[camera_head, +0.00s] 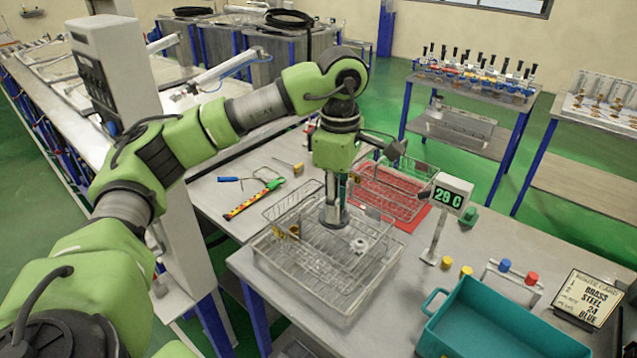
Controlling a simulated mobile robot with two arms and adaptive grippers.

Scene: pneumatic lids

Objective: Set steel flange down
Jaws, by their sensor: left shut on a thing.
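My left gripper (335,203) points straight down over the front wire basket (290,284) on the steel table. It is shut on a grey metal piece with a round base, which appears to be the steel flange (334,219). The flange is within the basket's outline; I cannot tell whether it touches the wire bottom. A small silvery fitting (359,246) lies in the basket just right of it. Brass-coloured pieces (291,231) are at the basket's left side. My right gripper is not in view.
A second wire basket (392,192) stands on a red mat (412,222) behind. A display reading 29 C (448,196) stands right of the front basket. A teal bin (497,325) and a card (588,298) are at the front right. Tools (250,200) lie at the left.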

